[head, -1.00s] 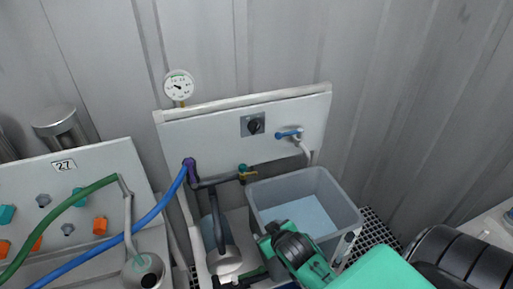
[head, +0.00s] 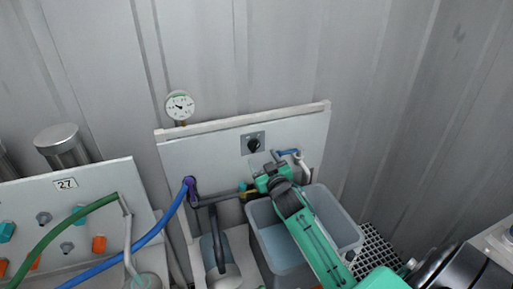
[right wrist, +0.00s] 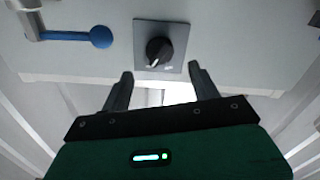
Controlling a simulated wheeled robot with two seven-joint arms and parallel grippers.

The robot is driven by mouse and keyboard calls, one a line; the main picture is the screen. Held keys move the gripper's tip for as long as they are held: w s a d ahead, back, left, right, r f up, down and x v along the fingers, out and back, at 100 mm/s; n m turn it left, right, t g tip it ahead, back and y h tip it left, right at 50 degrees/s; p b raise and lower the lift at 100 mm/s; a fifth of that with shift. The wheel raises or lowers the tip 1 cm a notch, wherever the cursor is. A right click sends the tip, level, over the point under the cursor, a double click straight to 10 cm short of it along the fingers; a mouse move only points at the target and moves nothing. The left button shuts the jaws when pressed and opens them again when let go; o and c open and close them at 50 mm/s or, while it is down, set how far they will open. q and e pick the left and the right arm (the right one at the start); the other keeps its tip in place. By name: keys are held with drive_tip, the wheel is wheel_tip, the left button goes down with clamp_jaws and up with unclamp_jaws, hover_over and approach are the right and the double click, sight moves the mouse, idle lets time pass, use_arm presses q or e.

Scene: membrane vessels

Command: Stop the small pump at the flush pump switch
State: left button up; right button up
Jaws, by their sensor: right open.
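The flush pump switch is a black rotary knob (head: 254,145) on a grey square plate, mounted on the pale upright panel (head: 205,155). In the right wrist view the knob (right wrist: 158,52) has a white mark pointing to the lower left; the plate's lettering is too small to read. My right gripper (head: 270,168) is just below the switch in the head view. In the right wrist view its two fingers (right wrist: 160,80) are open and empty, pointing towards the plate, with the knob between their directions and apart from them. My left gripper is not in view.
A blue-handled tap (head: 287,153) sits right of the switch; its lever (right wrist: 100,37) shows in the wrist view. A grey tub (head: 347,222) stands below, under my arm. A round gauge (head: 180,105) tops the panel. A blue hose (head: 165,222) runs left.

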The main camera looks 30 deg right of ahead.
sight(256, 148)
drive_tip(key=p+x, duration=0.1)
drive_tip(key=x, duration=0.5)
drive_tip(key=shift+w, duration=0.3)
drive_tip(key=c, duration=1)
drive_tip(key=shift+o, duration=0.2)
